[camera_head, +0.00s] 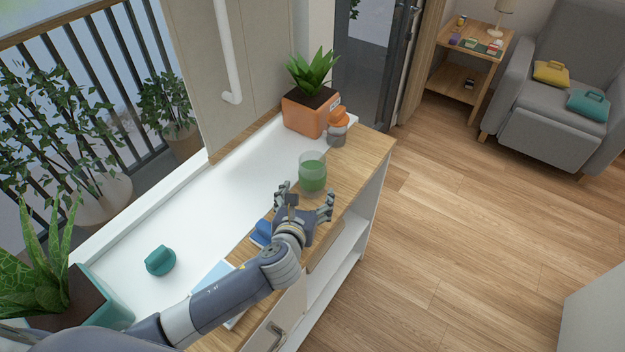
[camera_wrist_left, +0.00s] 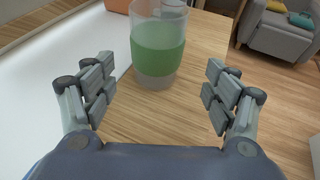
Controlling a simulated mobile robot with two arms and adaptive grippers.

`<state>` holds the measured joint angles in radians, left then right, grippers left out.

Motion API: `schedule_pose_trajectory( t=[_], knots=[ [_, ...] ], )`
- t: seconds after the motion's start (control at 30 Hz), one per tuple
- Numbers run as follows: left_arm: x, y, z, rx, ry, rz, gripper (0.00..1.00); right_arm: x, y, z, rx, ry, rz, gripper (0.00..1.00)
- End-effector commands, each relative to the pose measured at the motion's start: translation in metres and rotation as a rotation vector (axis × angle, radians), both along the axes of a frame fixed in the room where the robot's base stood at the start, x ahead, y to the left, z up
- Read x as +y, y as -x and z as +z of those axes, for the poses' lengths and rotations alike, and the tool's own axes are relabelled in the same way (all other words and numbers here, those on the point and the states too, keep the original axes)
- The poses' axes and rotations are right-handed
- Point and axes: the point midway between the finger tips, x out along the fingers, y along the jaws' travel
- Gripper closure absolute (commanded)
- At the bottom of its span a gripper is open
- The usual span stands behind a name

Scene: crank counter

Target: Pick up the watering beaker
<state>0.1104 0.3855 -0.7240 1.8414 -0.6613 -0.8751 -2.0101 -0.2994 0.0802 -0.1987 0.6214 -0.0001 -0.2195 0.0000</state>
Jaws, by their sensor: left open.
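The watering beaker (camera_head: 312,171) is a clear cup with a green band, standing upright on the wooden strip of the counter. In the left wrist view the beaker (camera_wrist_left: 157,45) stands just beyond my fingertips, a little left of centre between them. My left gripper (camera_head: 305,197) is open and empty, low over the counter on the near side of the beaker. Its two fingers (camera_wrist_left: 160,92) are spread wide in the left wrist view, with bare wood between them. My right gripper is in neither view.
An orange planter (camera_head: 307,112) and an orange-and-grey object (camera_head: 337,128) stand behind the beaker. A teal knob-like object (camera_head: 160,260) lies on the white surface (camera_head: 215,215). A blue object (camera_head: 262,232) is beside my left wrist. A teal planter (camera_head: 103,298) stands at the lower left.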

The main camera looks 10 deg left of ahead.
Motion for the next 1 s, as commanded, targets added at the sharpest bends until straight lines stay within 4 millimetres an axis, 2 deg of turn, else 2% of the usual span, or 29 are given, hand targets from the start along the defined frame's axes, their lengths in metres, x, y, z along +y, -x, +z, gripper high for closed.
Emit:
schedule_pose_trajectory(
  t=[0.2,0.47,0.8,1.0],
  knots=[
    [0.001,-0.029,-0.009,0.000,0.000,0.001,0.21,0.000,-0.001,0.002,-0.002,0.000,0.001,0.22],
    [0.001,-0.043,-0.014,0.001,0.001,0.001,0.21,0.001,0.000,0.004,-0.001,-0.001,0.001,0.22],
    [0.004,-0.079,-0.028,0.001,0.001,0.000,0.21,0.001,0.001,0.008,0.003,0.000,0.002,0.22],
    [0.005,-0.086,-0.032,0.002,0.000,-0.001,0.21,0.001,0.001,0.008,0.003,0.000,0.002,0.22]
  ],
)
